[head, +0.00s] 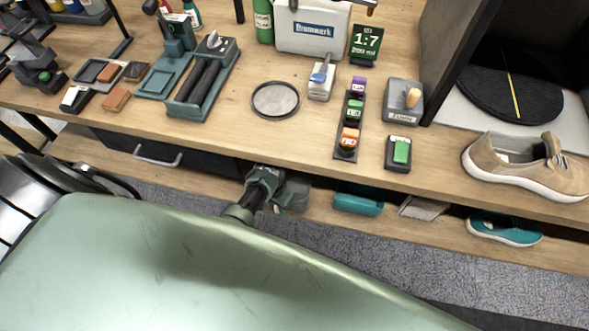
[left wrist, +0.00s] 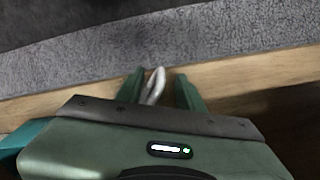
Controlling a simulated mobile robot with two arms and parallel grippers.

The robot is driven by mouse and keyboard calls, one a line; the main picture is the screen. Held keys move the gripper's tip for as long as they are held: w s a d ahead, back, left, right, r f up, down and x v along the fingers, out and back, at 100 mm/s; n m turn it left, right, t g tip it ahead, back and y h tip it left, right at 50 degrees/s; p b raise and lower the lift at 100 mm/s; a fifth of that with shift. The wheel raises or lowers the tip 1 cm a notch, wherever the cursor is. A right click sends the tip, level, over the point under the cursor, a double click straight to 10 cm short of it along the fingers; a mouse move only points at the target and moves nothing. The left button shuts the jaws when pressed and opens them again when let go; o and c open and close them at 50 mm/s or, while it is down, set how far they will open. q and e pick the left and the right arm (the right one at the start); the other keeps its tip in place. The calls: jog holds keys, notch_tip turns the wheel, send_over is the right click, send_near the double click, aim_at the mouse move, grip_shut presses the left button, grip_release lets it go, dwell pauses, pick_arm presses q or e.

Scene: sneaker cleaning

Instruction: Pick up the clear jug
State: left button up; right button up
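My left gripper (head: 266,178) reaches to the lower shelf, just under the front edge of the worktop. A greyish, see-through object beside it, apparently the clear jug (head: 297,194), is partly hidden by the gripper and the worktop. In the left wrist view the two green fingers (left wrist: 158,84) stand apart. A pale looped piece, apparently the jug's handle (left wrist: 153,85), shows between them, with a gap on the right finger's side. Contact with the left finger cannot be told. The jug's body is hidden in that view. My right gripper is not in view.
The lower shelf also holds a teal container (head: 358,200) and a teal shoe (head: 503,229) to the right. A dark drawer (head: 150,152) with a metal handle is at left. The worktop (head: 290,140) above carries cleaning items and a tan sneaker (head: 527,166).

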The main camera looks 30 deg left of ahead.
pick_arm(q)
notch_tip(320, 180, down, 3)
jog(key=shift+f+b, duration=0.15)
jog(key=shift+b, duration=0.3)
grip_shut()
jog(key=shift+s, duration=0.1)
dwell(1.0)
